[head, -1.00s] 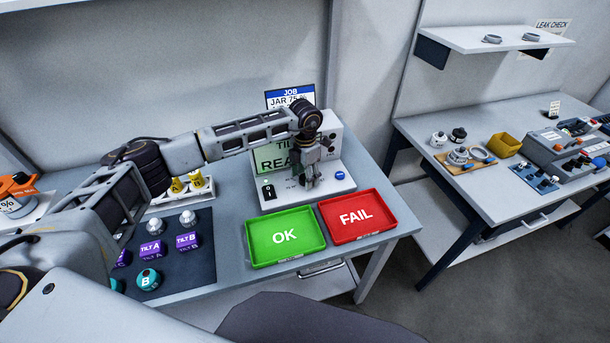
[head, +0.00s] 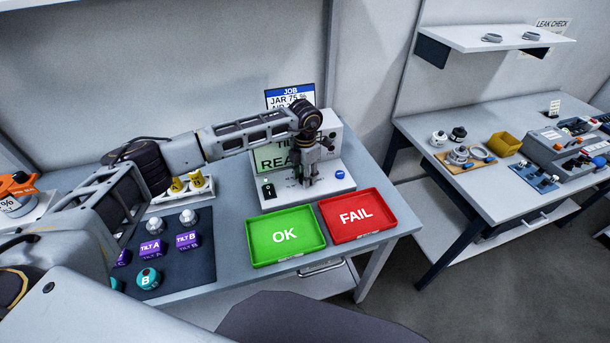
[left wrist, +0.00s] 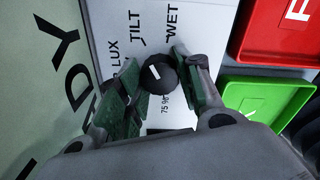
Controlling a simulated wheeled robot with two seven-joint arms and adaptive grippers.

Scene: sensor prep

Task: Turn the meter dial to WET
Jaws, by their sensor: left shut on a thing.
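The meter (head: 335,152) is a pale grey box on the left table, its screen (head: 270,158) partly hidden by my arm but showing "TIL" and "REA". Its dial (left wrist: 160,75) is a round black knob with a white mark, seen in the left wrist view near the labels LUX, TILT (left wrist: 135,28) and WET (left wrist: 172,22). The white mark lies on the side facing LUX and TILT; its exact aim is hard to tell. My left gripper (head: 309,181) is shut on the dial, a finger on either side. My right gripper is not in view.
A green OK tray (head: 256,258) and a red FAIL tray (head: 334,232) stand in front of the meter. A dark mat (head: 190,269) with purple TILT blocks and round sensors lies to the left. A second table (head: 430,135) stands at the right.

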